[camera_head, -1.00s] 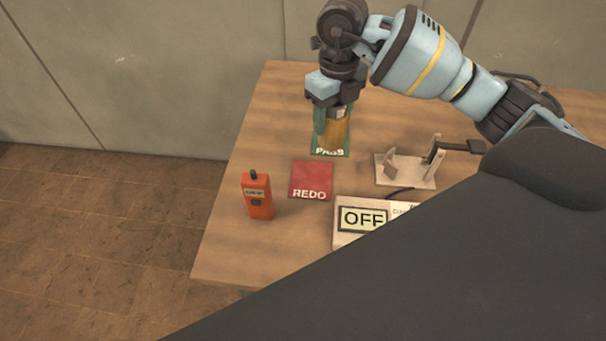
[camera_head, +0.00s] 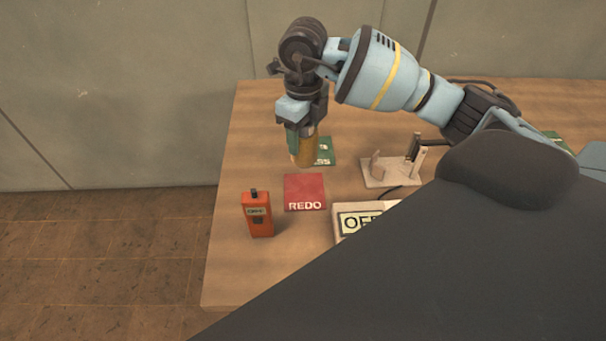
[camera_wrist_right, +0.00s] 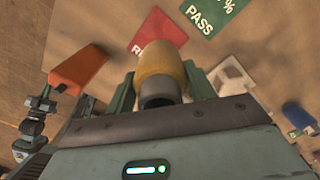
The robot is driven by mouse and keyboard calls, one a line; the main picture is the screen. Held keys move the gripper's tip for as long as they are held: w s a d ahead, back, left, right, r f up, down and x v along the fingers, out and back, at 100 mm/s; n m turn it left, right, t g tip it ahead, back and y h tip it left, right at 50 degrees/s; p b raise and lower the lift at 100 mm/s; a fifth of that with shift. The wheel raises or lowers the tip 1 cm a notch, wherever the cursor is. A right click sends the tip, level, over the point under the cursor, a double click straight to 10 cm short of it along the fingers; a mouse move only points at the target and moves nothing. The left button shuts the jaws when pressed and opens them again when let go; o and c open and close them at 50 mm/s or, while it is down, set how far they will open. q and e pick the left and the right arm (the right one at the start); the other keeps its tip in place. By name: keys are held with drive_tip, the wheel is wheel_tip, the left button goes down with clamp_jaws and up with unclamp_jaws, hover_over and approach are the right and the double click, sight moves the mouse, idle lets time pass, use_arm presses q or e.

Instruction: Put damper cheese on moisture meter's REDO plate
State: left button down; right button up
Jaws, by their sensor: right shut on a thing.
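The red REDO plate (camera_head: 304,190) lies flat on the table, also visible in the right wrist view (camera_wrist_right: 160,32). My right gripper (camera_head: 303,148) points down and is shut on a yellow-brown cylinder with a grey end (camera_wrist_right: 160,68), which I take as the damper cheese. In the head view the cylinder (camera_head: 307,152) is held above the table behind the REDO plate, overlapping the green PASS plate (camera_head: 325,152).
A pale stand with uprights (camera_head: 385,179) stands right of the plates, with a dark cable near it. A large dark shape hides the table's lower right.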

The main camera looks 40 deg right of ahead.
drive_tip(key=shift+f, duration=4.55)
drive_tip(key=shift+f, duration=0.2)
drive_tip(key=o, duration=1)
drive_tip(key=shift+o, duration=0.2)
drive_tip(key=shift+r, duration=0.1)
wheel_tip(320, 180, up, 12)
drive_tip(key=shift+s, duration=0.1)
